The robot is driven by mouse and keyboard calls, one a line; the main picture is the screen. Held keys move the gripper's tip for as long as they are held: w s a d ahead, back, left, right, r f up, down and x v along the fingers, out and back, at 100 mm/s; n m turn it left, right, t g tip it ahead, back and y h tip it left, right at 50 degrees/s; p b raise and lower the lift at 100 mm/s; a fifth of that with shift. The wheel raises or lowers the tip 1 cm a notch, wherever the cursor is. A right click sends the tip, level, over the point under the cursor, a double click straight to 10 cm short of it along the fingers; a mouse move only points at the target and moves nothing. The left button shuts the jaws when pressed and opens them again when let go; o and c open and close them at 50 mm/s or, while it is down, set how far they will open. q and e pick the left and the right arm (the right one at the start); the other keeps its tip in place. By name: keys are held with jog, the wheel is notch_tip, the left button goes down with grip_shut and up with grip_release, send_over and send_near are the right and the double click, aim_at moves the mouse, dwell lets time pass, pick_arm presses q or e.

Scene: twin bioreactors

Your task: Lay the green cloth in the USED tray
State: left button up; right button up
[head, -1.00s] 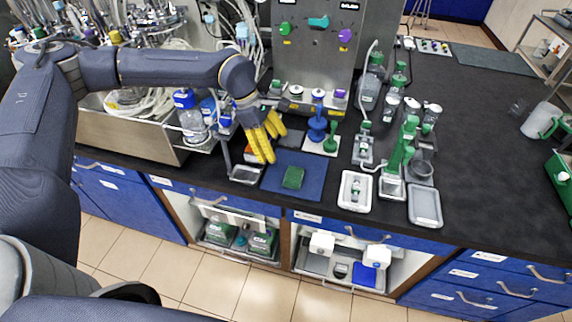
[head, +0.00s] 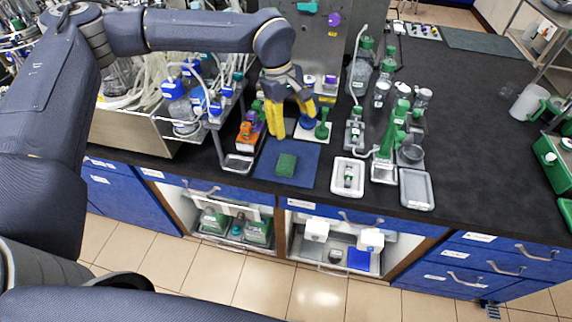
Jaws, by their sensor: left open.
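The green cloth (head: 286,165), a small folded square, lies on the blue mat (head: 303,172) near the front edge of the black bench. My left gripper (head: 293,123) has its yellow fingers spread and empty. It is over the far side of the mat, behind the cloth and apart from it, and partly covers a blue item on a white pad. I cannot read a USED label; shallow trays are a small one (head: 238,163) left of the mat, a white-rimmed one (head: 348,176) to its right, and a grey one (head: 416,189) farther right. My right gripper is out of view.
A green stand (head: 390,148) and several bottles rise right of the mat. A rack of blue-capped bottles (head: 190,105) and tubing is at the left. An orange item (head: 246,137) stands behind the small tray.

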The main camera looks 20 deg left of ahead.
aim_at(286, 162)
pick_arm(q)
jog(key=f+m+y, duration=0.1)
jog(key=f+m, duration=0.2)
jog(key=f, duration=0.2)
jog(key=a+f+m, duration=0.1)
jog(key=f+m, duration=0.3)
jog(key=f, duration=0.1)
jog(key=s+f+m+y, duration=0.1)
jog(key=f+m, duration=0.2)
jog(key=f, duration=0.3)
jog(key=shift+a+f+y, duration=0.1)
jog(key=shift+a+y, duration=0.1)
jog(key=shift+y, duration=0.1)
dwell(0.5)
jog(key=shift+c, duration=0.3)
jog(key=c, duration=1.1)
jog(key=shift+o, duration=0.2)
